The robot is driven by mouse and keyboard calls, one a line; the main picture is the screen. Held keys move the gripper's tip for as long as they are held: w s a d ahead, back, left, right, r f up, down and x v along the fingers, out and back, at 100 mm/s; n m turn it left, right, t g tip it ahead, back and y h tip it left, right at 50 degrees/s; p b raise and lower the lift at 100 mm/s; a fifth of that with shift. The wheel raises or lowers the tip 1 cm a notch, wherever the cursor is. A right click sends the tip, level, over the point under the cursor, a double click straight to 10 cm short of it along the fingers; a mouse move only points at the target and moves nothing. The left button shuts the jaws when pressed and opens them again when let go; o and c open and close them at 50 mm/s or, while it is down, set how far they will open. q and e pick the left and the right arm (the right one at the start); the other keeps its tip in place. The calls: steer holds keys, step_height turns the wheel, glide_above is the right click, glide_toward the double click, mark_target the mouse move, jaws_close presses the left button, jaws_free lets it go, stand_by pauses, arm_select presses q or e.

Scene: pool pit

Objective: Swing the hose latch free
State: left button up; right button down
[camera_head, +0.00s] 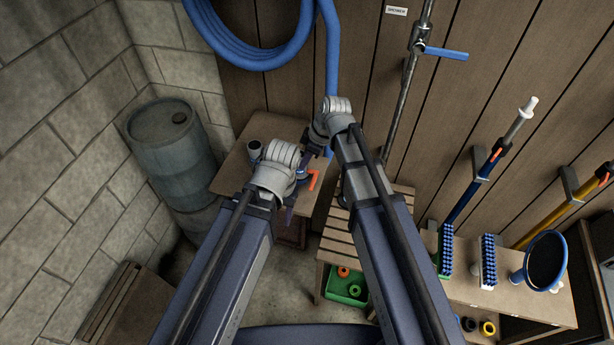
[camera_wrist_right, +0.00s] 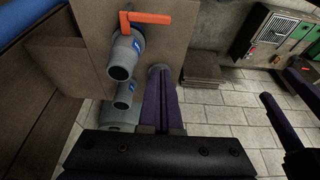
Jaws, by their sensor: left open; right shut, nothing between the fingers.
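An orange lever (camera_head: 314,180), which looks like the hose latch, shows beside my left wrist. In the right wrist view the orange lever (camera_wrist_right: 146,18) sits across the top of a grey pipe fitting (camera_wrist_right: 122,62) with a blue label. My right gripper (camera_wrist_right: 161,106) is shut and empty, its purple fingers pointing past the fittings, below and right of the lever and apart from it. In the head view my right gripper (camera_head: 308,158) is partly hidden by its wrist. My left gripper (camera_head: 290,212) is open, mostly hidden under its wrist; its dark fingers (camera_wrist_right: 284,106) show at the right wrist view's right edge.
The fittings stand on a wooden board (camera_head: 232,172). A second grey pipe end (camera_wrist_right: 123,96) is below the first.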

steer(key=shift+w+f, duration=0.1)
steer(key=shift+f, duration=0.1)
steer(key=b+x, duration=1)
steer(key=d, duration=0.1)
steer(key=s+d, duration=0.1)
steer(key=d, duration=0.1)
steer(key=shift+s+d+r, duration=0.15)
steer(key=shift+s+r, duration=0.05)
steer(key=shift+d, duration=0.25)
steer(key=shift+a, duration=0.1)
